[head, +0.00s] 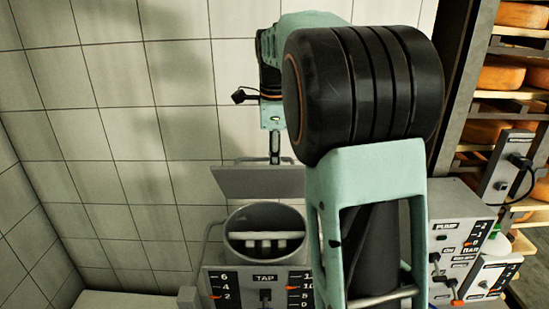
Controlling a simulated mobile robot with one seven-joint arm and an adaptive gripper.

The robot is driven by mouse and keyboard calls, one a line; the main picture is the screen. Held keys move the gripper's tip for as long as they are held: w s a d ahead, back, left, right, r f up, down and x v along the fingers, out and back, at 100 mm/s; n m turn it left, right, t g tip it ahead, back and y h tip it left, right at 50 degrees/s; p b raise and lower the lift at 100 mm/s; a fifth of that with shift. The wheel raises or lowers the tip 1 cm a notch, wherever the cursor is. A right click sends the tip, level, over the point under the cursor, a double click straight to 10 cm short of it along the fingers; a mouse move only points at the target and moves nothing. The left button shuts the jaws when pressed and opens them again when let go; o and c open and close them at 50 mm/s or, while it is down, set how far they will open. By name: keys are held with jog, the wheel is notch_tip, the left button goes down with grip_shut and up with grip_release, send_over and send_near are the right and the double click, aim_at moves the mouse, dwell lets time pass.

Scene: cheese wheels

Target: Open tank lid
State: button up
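The tank (232,218) stands at the lower middle. Its round mouth is uncovered, and pale bars show inside. A flat grey plate (232,183), which looks like the tank lid, stands tilted up behind the mouth. My gripper (275,148) is seen small and dark just above the plate's top edge, at the end of my mint-green wrist. It seems to reach down to or behind the plate; I cannot tell whether it touches. Its fingers are too unclear to show whether they are open or shut. My arm hides the right side of the tank and plate.
A TAP panel (265,278) with numbered scales is on the tank's front. A PUMP control box (461,226) stands at right, with a cabled box (508,170) beside it. Shelves of cheese wheels (505,77) fill the right edge. Tiled walls close off the back and left.

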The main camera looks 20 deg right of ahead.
jog(key=w+d+r+p, duration=0.1)
jog(key=w+d+r, duration=0.1)
jog(key=w+r, duration=0.6)
jog(key=shift+d+r, duration=0.3)
jog(key=shift+r, duration=0.3)
dwell(0.8)
jog(key=shift+f, duration=0.1)
